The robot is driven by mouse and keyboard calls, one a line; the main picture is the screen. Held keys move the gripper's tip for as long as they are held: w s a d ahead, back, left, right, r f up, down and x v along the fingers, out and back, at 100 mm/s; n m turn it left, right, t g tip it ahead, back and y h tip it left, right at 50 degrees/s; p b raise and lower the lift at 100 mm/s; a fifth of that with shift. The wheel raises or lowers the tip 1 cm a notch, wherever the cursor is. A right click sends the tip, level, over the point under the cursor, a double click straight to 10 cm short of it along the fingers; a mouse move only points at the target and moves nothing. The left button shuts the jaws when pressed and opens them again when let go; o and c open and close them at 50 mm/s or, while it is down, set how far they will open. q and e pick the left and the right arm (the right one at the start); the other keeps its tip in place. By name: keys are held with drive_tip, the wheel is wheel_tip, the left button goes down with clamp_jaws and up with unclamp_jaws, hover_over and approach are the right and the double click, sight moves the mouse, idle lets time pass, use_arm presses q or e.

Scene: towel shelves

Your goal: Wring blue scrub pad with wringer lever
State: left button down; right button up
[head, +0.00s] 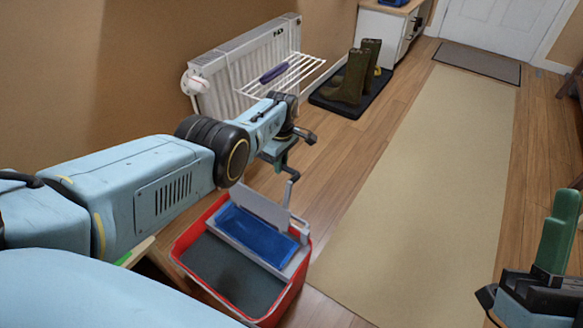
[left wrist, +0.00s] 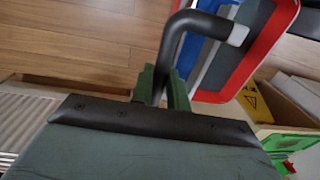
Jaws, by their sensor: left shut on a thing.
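A red bucket (head: 301,284) with a grey wringer (head: 290,262) on it stands on the floor below my left arm. The blue scrub pad (head: 255,236) lies flat in the wringer, below its raised grey plate (head: 250,203). The wringer lever (head: 289,190) rises at the wringer's right back side. My left gripper (head: 286,163) is shut on the lever's upper end. In the left wrist view the green fingers (left wrist: 164,90) close around the dark bent lever (left wrist: 172,40). My right gripper (head: 556,250) is at the lower right, away from the bucket; its jaw gap is not clear.
A white radiator (head: 240,68) with a wire rack (head: 290,75) holding a purple item is at the wall. Boots (head: 352,78) stand on a black tray (head: 330,98). A long beige runner (head: 430,170) lies clear right of the bucket. A yellow sign (left wrist: 254,102) shows in the wrist view.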

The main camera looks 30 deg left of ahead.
use_arm(q)
drive_tip(key=shift+s+f, duration=0.15)
drive_tip(key=shift+f, duration=0.3)
drive_tip(key=c, duration=1.4)
unclamp_jaws()
drive_tip(key=shift+a, duration=0.1)
drive_tip(key=shift+o, duration=0.2)
drive_tip(key=shift+r, duration=0.15)
drive_tip(key=shift+w+r, duration=0.1)
drive_tip(key=shift+w, duration=0.1)
